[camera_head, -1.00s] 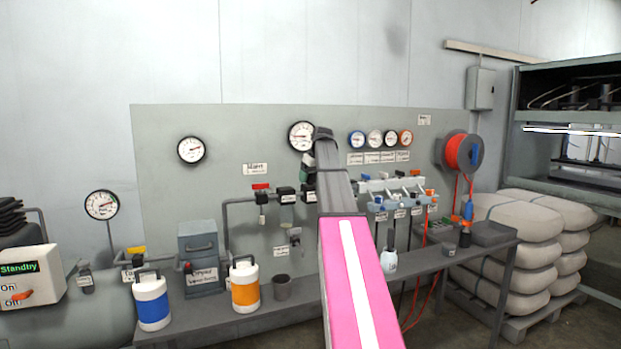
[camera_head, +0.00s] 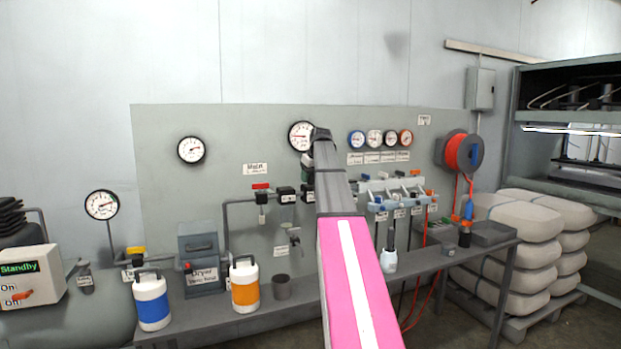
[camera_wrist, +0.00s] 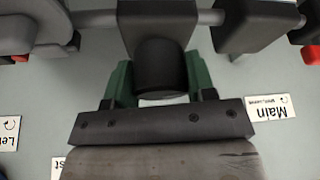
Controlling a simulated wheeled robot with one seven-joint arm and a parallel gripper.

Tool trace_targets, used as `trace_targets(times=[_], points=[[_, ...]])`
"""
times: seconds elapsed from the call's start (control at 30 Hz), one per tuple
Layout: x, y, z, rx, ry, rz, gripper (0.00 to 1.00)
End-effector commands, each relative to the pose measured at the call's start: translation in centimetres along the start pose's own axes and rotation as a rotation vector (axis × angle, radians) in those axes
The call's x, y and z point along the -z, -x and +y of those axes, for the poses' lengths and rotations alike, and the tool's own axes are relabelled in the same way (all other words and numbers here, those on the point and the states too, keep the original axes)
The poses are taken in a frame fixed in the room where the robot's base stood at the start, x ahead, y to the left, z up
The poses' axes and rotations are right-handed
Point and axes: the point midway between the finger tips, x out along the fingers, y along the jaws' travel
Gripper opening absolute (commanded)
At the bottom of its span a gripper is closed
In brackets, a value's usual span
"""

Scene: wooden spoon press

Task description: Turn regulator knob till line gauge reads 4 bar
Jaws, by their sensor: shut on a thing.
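In the wrist view, my gripper (camera_wrist: 160,92) has its two green fingers on either side of a dark round regulator knob (camera_wrist: 161,68), shut on it. The knob sits under a dark block on the pipe. In the head view my arm reaches up to the panel and hides the knob and most of my gripper. The large white line gauge (camera_head: 301,136) shows just left of the arm's end, partly covered by it. Its needle points to the left; the numbers are too small to read.
A red-handled valve (camera_head: 261,187) is on the pipe to the left. The bench (camera_head: 330,292) below holds a blue-and-white canister (camera_head: 152,300) and an orange-and-white one (camera_head: 245,285).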

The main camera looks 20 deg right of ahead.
Motion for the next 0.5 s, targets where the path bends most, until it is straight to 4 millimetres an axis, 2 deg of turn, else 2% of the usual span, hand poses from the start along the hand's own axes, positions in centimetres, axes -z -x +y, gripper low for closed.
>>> trace_targets(times=[0.5], points=[[0.02, -0.01, -0.10, -0.178, -0.426, 0.001, 0.27]])
